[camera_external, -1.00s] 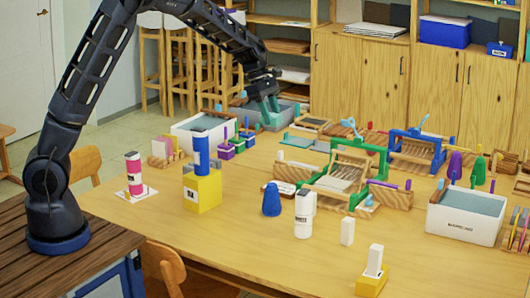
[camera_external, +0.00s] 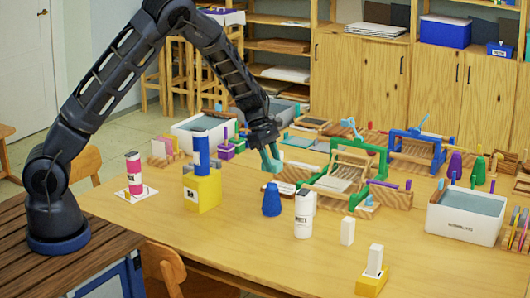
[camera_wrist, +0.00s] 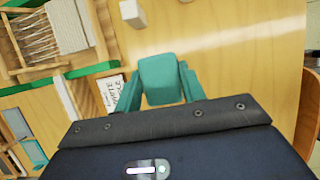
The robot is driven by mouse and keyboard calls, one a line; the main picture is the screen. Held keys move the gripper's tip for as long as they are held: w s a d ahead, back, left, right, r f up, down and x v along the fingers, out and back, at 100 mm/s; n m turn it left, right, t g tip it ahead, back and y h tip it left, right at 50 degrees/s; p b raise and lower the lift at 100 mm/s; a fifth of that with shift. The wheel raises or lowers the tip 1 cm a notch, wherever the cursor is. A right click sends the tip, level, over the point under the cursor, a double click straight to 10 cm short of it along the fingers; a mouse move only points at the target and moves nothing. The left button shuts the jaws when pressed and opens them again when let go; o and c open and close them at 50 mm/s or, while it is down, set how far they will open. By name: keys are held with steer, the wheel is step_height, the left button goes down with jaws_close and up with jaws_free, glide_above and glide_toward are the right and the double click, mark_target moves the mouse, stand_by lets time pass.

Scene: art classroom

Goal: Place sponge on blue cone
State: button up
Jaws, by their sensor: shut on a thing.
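The blue cone (camera_external: 271,200) stands upright on the wooden table, left of a white bottle with a dark label. My gripper (camera_external: 270,159) is above the cone, pointing down, with a visible gap between its fingertips and the cone's top. In the wrist view, my gripper's teal fingers (camera_wrist: 158,92) are shut on a teal block, the sponge (camera_wrist: 161,78). The sponge is nearly the same colour as the fingers, so I cannot tell it clearly apart in the external view. The cone cannot be seen in the wrist view.
The white bottle (camera_external: 304,214) stands close to the cone's right. A yellow block (camera_external: 203,192) with a blue cylinder is to the left. A green-framed loom (camera_external: 345,178) is behind right. Clear tabletop lies in front of the cone.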

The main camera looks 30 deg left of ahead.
mark_target(272, 173)
steer(key=shift+f, duration=2.25)
steer(key=shift+f, duration=0.15)
steer(key=o, duration=0.9)
steer(key=shift+o, duration=0.2)
